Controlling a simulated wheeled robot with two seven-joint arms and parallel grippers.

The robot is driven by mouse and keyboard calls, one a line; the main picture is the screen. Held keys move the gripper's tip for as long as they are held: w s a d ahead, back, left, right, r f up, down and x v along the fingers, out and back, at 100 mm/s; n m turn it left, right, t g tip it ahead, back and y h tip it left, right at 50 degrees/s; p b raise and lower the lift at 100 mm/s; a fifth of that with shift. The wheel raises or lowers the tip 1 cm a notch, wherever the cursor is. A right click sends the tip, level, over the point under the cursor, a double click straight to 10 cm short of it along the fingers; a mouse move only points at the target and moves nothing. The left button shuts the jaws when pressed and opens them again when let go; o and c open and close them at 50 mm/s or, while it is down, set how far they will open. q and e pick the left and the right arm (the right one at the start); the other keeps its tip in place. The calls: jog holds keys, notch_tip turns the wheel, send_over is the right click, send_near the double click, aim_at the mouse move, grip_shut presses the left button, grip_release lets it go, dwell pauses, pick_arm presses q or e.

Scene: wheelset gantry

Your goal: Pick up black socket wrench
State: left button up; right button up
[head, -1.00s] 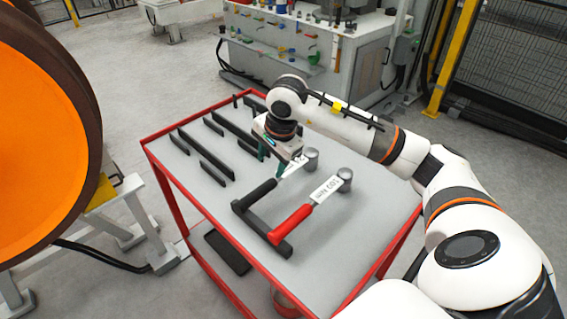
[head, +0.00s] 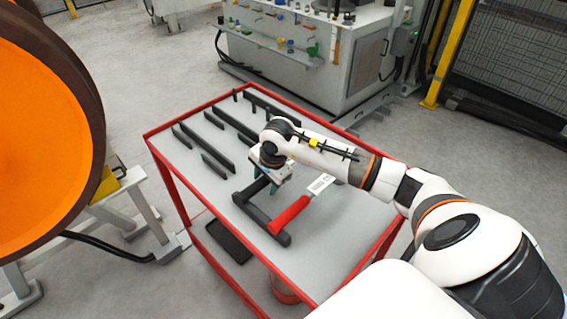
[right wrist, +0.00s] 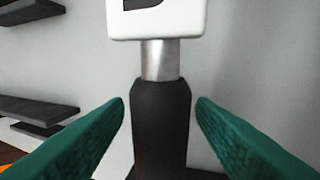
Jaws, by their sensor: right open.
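The black socket wrench (right wrist: 162,125) stands out in the right wrist view by its black handle, metal neck and white label block (right wrist: 158,20). In the head view its black handle (head: 252,189) lies on the table, partly hidden by my right gripper (head: 268,187). In the right wrist view the two green fingers of my right gripper (right wrist: 160,104) are open, one on each side of the black handle, with a gap on both sides. My left gripper is not in view.
A red-handled wrench (head: 289,214) with a white label lies close by on the right, on a black holder (head: 264,221). Several black bars (head: 215,165) lie at the back left of the red-edged table (head: 330,262). The table's front right is clear.

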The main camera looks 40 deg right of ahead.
grip_shut()
jog(key=shift+r, duration=0.1)
jog(key=shift+r, duration=0.1)
